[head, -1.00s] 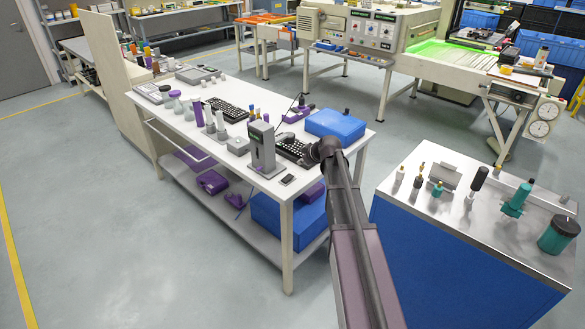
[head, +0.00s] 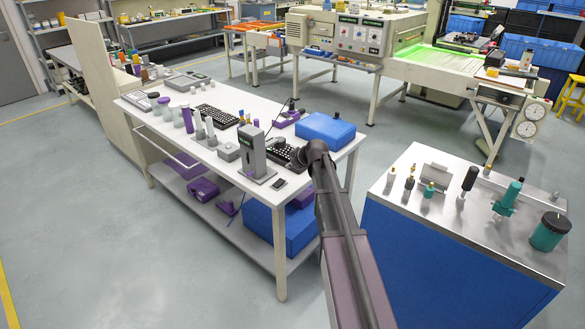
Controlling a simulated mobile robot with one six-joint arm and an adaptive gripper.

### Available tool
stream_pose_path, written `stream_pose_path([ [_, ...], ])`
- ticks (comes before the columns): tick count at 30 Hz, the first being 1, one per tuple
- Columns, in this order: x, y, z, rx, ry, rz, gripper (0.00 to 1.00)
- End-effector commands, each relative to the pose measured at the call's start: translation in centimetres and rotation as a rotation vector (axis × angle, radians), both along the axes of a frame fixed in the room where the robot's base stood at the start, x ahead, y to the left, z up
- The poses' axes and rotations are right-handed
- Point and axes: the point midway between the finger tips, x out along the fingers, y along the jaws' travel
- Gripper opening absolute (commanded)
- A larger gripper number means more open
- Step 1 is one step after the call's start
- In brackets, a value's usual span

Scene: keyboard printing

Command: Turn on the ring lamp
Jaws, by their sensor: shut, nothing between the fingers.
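I cannot make out a ring lamp for certain in the head view. My gripper is not visible; the parts beyond that joint are hidden.
Black keyboards (head: 216,117) and a blue box (head: 325,128) lie on the white table. A blue cabinet (head: 398,196) with a metal top and several small tools stands at right. A beige machine (head: 340,38) stands behind. The floor at left is clear.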

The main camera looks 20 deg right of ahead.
Motion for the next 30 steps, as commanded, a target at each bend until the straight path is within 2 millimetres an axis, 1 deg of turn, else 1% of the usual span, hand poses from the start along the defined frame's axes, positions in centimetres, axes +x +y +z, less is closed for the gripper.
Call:
stream_pose_path([
  [1, 0.5, 0.1, -0.8, 0.000, 0.000, 0.000, 0.00],
  [21, 5.4, 1.9, -5.8, 0.000, 0.000, 0.000, 0.00],
  [30, 5.3, 1.5, -8.0, 0.001, 0.000, -0.001, 0.00],
])
